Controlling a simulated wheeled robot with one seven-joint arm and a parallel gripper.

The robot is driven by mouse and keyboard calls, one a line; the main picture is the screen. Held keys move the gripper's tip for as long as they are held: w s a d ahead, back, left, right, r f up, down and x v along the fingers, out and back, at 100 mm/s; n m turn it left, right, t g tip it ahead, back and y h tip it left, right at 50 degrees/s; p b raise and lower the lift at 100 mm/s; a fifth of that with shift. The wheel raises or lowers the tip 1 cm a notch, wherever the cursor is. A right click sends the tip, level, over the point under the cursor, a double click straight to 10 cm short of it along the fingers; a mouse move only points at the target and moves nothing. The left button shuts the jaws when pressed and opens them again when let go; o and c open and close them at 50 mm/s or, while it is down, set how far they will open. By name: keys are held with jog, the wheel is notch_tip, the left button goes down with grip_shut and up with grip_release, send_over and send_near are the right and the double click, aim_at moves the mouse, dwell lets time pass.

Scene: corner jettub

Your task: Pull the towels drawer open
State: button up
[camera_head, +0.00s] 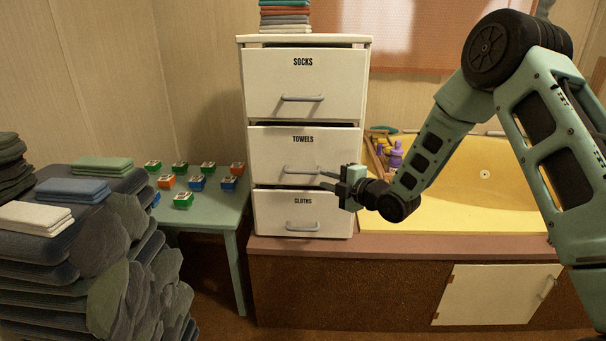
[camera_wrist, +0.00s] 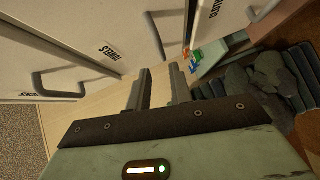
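The white towels drawer (camera_head: 270,152) is the middle of three stacked drawers, labelled TOWELS, and looks shut or nearly so. Its grey bar handle (camera_head: 300,170) lies across the front below the label. My gripper (camera_head: 325,180) is at the right end of this handle, slightly below it. The wrist view shows my gripper (camera_wrist: 160,70) with its two fingers apart and nothing clearly between them. The TOWELS label shows tilted in the wrist view, on the drawer front (camera_wrist: 95,35). I cannot tell whether the fingers touch the handle.
The socks drawer (camera_head: 270,85) is above and the cloths drawer (camera_head: 270,215) below. A green table (camera_head: 225,215) with small coloured boxes stands left. Dark stacked towels (camera_head: 60,250) fill the lower left. A yellow tub (camera_head: 480,200) lies right, behind my arm.

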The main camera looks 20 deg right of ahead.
aim_at(305, 173)
jog(key=x, duration=1)
jog(key=shift+w+a, duration=0.15)
jog(key=shift+w, duration=0.05)
grip_shut()
